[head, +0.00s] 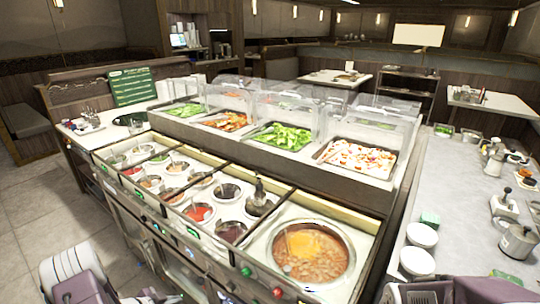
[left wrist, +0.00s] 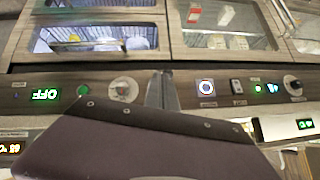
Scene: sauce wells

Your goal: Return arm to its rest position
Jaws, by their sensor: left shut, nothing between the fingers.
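My left gripper (head: 152,296) is low in the head view, left of centre, in front of the counter's cabinet front and mostly cut off by the bottom edge. In the left wrist view its fingers (left wrist: 162,92) are together with nothing between them, in front of the counter's control panel (left wrist: 140,86). The gripper is apart from the sauce wells (head: 200,213). Part of my right arm shows at the bottom right of the head view, but its fingertips do not show.
A large round well of brown stew (head: 310,252) sits at the counter's near right end. Clear covers (head: 285,105) stand over the food trays behind the wells. A grey side counter at right holds white bowls (head: 422,235) and a metal pot (head: 517,240). Floor at left is clear.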

